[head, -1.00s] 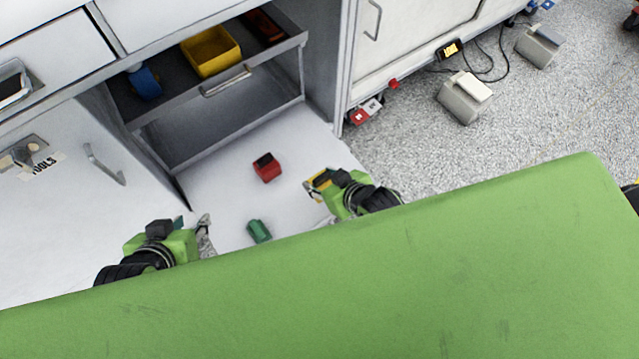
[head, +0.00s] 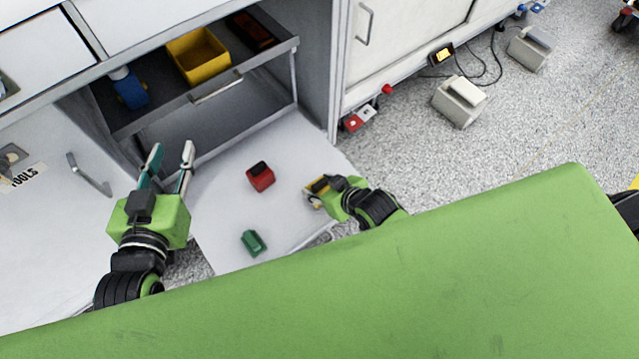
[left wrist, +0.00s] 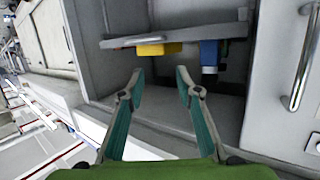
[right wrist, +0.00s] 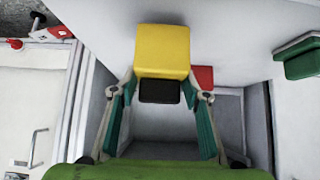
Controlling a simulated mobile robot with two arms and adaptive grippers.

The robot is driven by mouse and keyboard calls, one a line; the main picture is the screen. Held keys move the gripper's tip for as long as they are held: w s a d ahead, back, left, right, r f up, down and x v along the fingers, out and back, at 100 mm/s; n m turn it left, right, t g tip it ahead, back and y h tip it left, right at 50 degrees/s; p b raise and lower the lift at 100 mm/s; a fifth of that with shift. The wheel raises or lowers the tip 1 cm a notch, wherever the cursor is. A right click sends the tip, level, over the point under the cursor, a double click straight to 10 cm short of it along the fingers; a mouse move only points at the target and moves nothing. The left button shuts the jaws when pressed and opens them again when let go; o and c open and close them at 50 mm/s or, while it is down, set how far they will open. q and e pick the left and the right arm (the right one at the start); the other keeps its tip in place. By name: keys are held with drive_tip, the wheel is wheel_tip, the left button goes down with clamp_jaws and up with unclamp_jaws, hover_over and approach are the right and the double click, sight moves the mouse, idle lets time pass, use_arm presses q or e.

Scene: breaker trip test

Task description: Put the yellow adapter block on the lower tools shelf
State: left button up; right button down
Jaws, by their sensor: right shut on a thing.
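The yellow adapter block (right wrist: 162,48), with a black end, sits between the fingertips of my right gripper (right wrist: 158,93). In the head view, the yellow block (head: 318,185) is partly hidden by my right gripper (head: 314,194), which is shut on it above the right part of a white surface. My left gripper (head: 172,152) is open and empty in front of the cabinet; its spread fingers also show in the left wrist view (left wrist: 160,85). The cabinet has an upper tray with a handle (head: 217,88) and a grey lower space (head: 205,125) under it.
A red block (head: 260,176) and a green block (head: 253,242) lie on the white surface (head: 225,215). The upper tray holds a yellow bin (head: 200,56), a blue item (head: 129,88) and a dark red item (head: 252,30). The TOOLS-labelled door (head: 45,215) is at left.

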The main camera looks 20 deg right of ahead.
use_arm(q)
drive_tip(key=shift+w+d+r+t+h, duration=0.15)
drive_tip(key=shift+r+t, duration=0.15)
drive_tip(key=shift+r, duration=0.25)
drive_tip(key=shift+w+d+r+t+h, duration=0.15)
drive_tip(key=shift+r+t, duration=0.15)
drive_tip(key=shift+r, duration=0.25)
drive_tip(key=shift+w+r+t, duration=0.15)
drive_tip(key=shift+r+t, duration=0.15)
drive_tip(key=shift+r, duration=0.25)
use_arm(e)
drive_tip(key=shift+w+f, duration=0.15)
drive_tip(key=shift+f, duration=0.35)
drive_tip(key=shift+f, duration=0.1)
drive_tip(key=c, duration=1.2)
unclamp_jaws()
drive_tip(key=shift+f, duration=0.2)
